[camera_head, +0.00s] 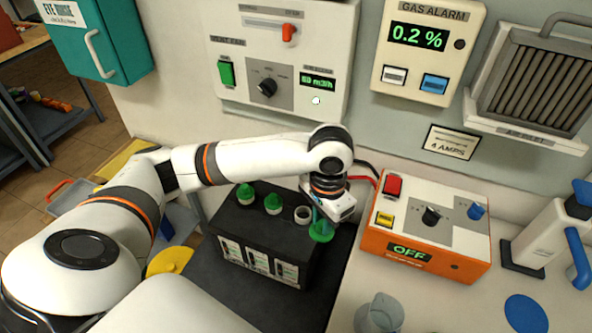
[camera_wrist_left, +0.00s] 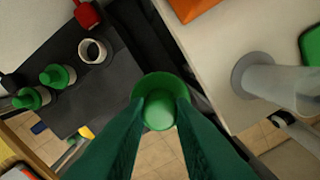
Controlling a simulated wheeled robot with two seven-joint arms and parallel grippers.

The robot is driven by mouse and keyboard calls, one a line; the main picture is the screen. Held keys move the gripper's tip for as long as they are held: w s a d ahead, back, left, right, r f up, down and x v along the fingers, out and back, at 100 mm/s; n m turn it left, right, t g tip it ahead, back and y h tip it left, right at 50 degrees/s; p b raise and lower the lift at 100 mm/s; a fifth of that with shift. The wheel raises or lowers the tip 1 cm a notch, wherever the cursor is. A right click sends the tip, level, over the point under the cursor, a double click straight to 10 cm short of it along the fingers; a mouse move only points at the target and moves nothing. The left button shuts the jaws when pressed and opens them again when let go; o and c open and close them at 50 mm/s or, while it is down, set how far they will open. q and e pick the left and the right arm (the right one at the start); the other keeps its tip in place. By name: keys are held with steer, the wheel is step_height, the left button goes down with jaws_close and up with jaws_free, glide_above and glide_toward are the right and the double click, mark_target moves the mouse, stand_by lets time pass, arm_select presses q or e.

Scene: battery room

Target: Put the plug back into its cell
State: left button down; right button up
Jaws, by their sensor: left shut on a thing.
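The black battery (camera_head: 228,224) stands on a dark surface against the wall side. Two green plugs, one at the left (camera_head: 245,194) and one beside it (camera_head: 273,203), sit in its top. The open cell (camera_head: 302,214) shows as a pale ring with a dark hole; it also shows in the left wrist view (camera_wrist_left: 81,50). My left gripper (camera_head: 320,219) is shut on a green plug (camera_head: 321,234), seen between the fingers in the left wrist view (camera_wrist_left: 158,112). The held plug is to the right of the open cell, apart from it. My right gripper is not in view.
An orange and white charger (camera_head: 448,238) reading OFF stands right of the battery. A clear jug (camera_head: 378,314) stands on the pale bench in front. A red clamp or cap (camera_wrist_left: 87,14) lies near the open cell. Wall panels (camera_head: 325,100) rise behind the battery.

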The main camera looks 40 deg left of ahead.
arm_select(q)
steer(key=w+a+f+m+p, duration=0.6)
steer(key=w+a+m, duration=0.45)
steer(key=m, duration=0.35)
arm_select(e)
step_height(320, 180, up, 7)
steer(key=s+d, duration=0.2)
arm_select(q)
step_height(320, 180, down, 6)
steer(key=b, duration=0.5)
steer(key=shift+s+a, duration=0.3)
steer(key=shift+a, duration=0.1)
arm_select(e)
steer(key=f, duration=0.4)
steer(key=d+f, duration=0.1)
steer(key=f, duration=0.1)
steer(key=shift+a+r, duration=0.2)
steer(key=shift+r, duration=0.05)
arm_select(q)
steer(key=shift+f+p, duration=0.1)
steer(key=shift+p, duration=0.4)
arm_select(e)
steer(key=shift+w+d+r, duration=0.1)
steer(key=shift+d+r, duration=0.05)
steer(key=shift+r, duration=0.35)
